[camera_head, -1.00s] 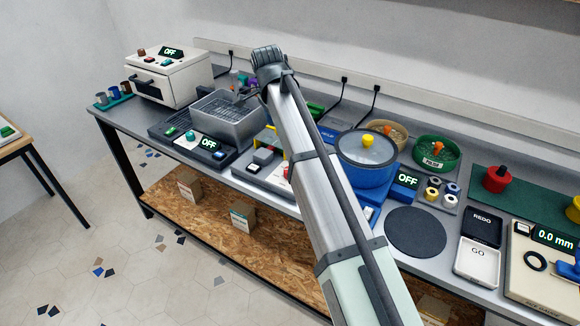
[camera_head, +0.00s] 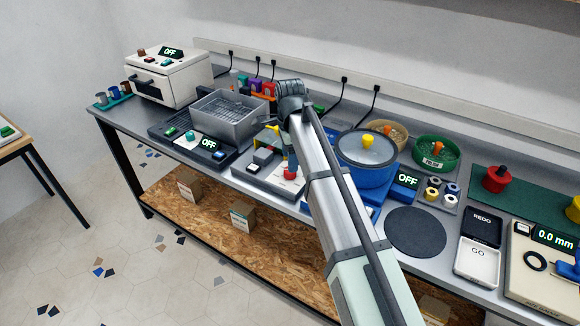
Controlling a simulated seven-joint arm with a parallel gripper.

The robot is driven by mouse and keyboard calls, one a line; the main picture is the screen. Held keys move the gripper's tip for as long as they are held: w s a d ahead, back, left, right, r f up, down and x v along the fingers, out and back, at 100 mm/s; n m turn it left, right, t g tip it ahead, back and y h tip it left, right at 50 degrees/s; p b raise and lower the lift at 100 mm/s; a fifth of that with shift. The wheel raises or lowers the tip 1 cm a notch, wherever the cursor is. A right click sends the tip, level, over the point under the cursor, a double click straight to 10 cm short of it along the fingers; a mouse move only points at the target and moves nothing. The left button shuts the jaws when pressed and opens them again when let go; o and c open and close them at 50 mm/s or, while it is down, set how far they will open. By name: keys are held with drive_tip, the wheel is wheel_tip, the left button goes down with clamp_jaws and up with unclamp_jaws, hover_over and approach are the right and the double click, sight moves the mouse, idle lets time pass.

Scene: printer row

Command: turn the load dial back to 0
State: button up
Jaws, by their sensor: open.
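A red knob (camera_head: 290,174) stands on a low pale machine (camera_head: 277,186) in the middle of the bench, close to the left side of my forearm. It may be the load dial, but its marks are too small to read. My wrist is above the back of the bench, behind this machine.
A wire-mesh basket unit (camera_head: 227,121) stands left of the machine. A blue pot with a yellow-knobbed lid (camera_head: 368,147) stands right of my arm. A white oven (camera_head: 168,80) is at the far left. The dark round mat (camera_head: 416,232) is bare.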

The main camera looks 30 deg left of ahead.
drive_tip(key=shift+f, duration=2.05)
drive_tip(key=shift+c, duration=0.2)
drive_tip(key=c, duration=1)
